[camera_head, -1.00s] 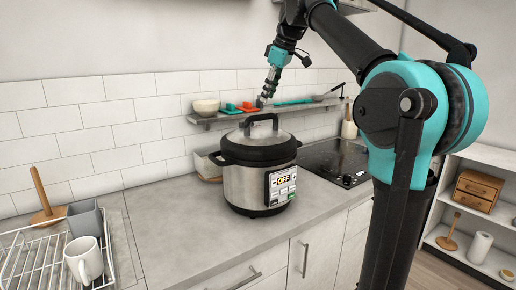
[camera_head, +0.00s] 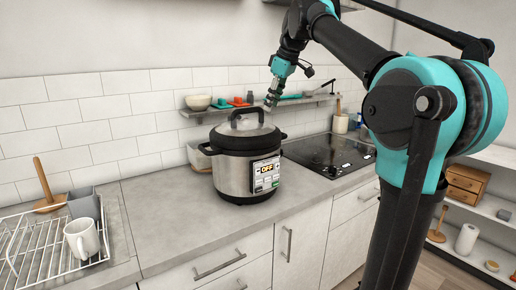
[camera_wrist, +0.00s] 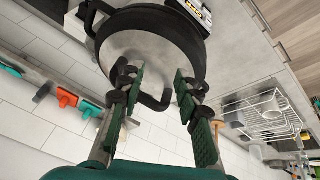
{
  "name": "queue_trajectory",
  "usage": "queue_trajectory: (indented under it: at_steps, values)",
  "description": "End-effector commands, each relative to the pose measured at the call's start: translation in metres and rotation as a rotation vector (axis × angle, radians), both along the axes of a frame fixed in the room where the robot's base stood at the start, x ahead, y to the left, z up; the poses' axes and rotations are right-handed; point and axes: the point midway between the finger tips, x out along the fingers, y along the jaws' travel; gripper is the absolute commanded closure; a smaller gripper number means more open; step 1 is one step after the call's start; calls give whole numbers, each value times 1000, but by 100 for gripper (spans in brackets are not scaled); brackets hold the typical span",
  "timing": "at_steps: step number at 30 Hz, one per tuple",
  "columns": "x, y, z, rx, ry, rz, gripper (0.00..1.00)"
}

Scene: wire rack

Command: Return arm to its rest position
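My gripper (camera_head: 271,98) is in the air above and slightly right of the pressure cooker's lid in the head view, in front of the wall shelf. In the wrist view my gripper (camera_wrist: 158,95) has its two green-padded fingers spread apart with a gap between them, and nothing is held. The cooker (camera_head: 236,175) stands upright on the counter with its lid on and its display reading OFF. Its lid and handle (camera_wrist: 150,95) show beyond the fingers in the wrist view; I cannot tell the exact gap.
A wall shelf (camera_head: 215,112) with a bowl (camera_head: 198,102) and small coloured items runs behind my gripper. A black cooktop (camera_head: 328,152) lies right of the cooker. A wire rack (camera_head: 40,250) holding a white mug (camera_head: 82,238) is at the left. The counter between is clear.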

Motion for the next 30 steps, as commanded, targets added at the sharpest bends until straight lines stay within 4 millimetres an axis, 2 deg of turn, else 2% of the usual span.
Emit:
queue_trajectory:
  at_steps: [8, 11, 14, 20, 23, 27, 30]
  values:
    - [-4, -20, -60, 12, 23, -128, 67]
    - [-10, -30, -93, 21, 34, -197, 67]
    - [-22, -45, -139, 31, 48, -291, 67]
    - [-66, -77, -241, 58, 74, -499, 67]
    - [-97, -92, -291, 72, 83, -603, 67]
    - [-150, -112, -359, 94, 94, -748, 67]
    - [-190, -124, -402, 110, 99, -846, 67]
